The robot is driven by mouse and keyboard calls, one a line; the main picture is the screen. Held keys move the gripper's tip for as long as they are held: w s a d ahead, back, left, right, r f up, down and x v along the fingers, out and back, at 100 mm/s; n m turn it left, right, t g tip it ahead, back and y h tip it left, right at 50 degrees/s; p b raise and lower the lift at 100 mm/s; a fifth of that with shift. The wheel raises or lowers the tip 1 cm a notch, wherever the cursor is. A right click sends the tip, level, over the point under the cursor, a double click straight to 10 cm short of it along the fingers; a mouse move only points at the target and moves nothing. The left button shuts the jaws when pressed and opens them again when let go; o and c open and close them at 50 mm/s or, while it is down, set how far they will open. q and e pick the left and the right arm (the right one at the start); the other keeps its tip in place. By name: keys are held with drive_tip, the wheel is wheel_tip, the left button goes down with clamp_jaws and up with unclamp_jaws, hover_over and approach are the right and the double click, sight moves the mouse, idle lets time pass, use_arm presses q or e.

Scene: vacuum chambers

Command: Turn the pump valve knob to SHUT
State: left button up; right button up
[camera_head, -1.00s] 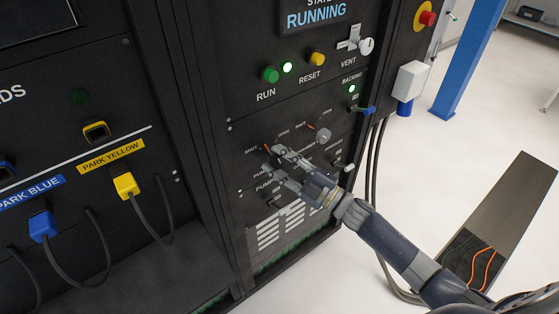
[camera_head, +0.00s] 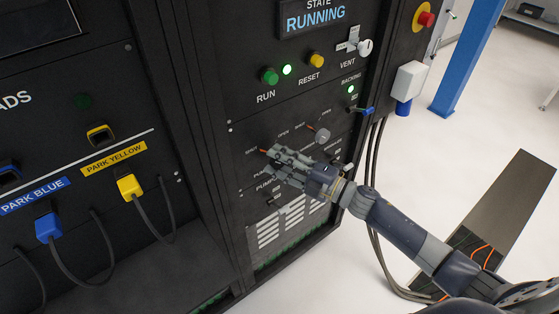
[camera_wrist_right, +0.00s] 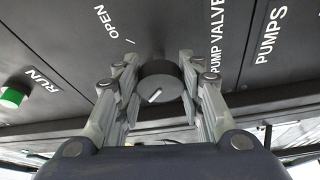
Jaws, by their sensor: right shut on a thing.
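The pump valve knob (camera_wrist_right: 160,84) is a dark round knob with a short white line on its face. It shows in the right wrist view beside the "PUMP VALVE" and "OPEN" lettering. My right gripper (camera_wrist_right: 159,66) is shut on it, one finger on each side. In the head view my right gripper (camera_head: 270,163) is against the lower panel of the black rack and hides the knob. An orange-red mark shows by the SHUT label, just left of the fingertips. I cannot tell for certain which label the knob points to. My left gripper is not in view.
A grey knob (camera_head: 322,135) with its own SHUT and OPEN labels is just up and right of my gripper. The floor on the right is mostly open.

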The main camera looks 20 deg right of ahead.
drive_tip(key=o, duration=1.1)
drive_tip(key=shift+c, duration=0.2)
drive_tip(key=r+v, duration=0.1)
drive_tip(key=v, duration=1.1)
drive_tip(key=shift+f, duration=0.5)
